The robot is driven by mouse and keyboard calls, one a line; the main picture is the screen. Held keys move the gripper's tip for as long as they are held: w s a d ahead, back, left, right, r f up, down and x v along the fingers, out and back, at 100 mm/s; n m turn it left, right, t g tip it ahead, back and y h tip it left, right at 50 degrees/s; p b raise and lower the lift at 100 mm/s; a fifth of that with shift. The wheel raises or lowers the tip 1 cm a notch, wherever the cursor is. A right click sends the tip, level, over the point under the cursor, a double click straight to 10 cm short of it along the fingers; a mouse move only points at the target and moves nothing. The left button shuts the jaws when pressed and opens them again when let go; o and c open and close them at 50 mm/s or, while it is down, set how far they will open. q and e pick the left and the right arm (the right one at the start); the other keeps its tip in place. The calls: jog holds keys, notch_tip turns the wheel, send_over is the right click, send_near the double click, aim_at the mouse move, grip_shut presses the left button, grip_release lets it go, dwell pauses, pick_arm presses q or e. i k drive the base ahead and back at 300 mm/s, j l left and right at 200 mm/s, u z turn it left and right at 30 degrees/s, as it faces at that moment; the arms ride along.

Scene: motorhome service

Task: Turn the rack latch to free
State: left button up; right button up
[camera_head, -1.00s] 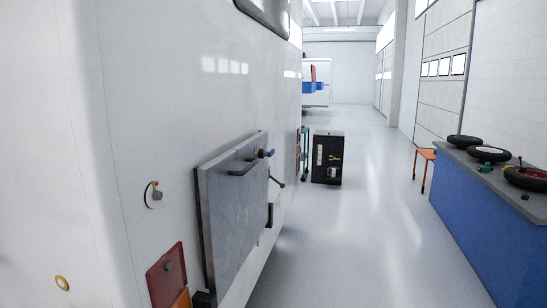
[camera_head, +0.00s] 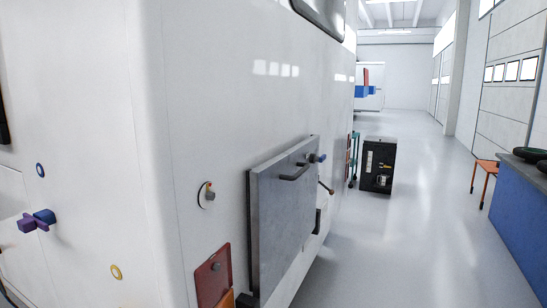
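A grey rectangular panel (camera_head: 282,216) is mounted on the side of the white motorhome (camera_head: 205,110). A dark bar handle (camera_head: 295,172) is on its upper part, and a small knob with a blue end (camera_head: 317,158) sits at its top right corner. A purple and blue turn handle (camera_head: 37,220) sticks out of the motorhome's other face at the far left. I cannot tell which of these is the rack latch. Neither of my grippers shows in the head view.
A red plate (camera_head: 213,277) is low on the motorhome's side. A black cabinet (camera_head: 378,165) stands on the floor beyond. A blue workbench (camera_head: 520,205) and an orange stool (camera_head: 485,178) are on the right. The floor between is clear.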

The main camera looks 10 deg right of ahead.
aim_at(320, 159)
jog(key=i+l+u, duration=0.2)
jog(key=l+u, duration=0.2)
jog(key=l, duration=0.15)
jog(key=i+l+u, duration=0.1)
jog(key=l+u, duration=0.25)
jog(key=l, duration=0.25)
jog(key=l+u, duration=0.4)
jog(key=l, duration=0.2)
jog(key=i, duration=0.05)
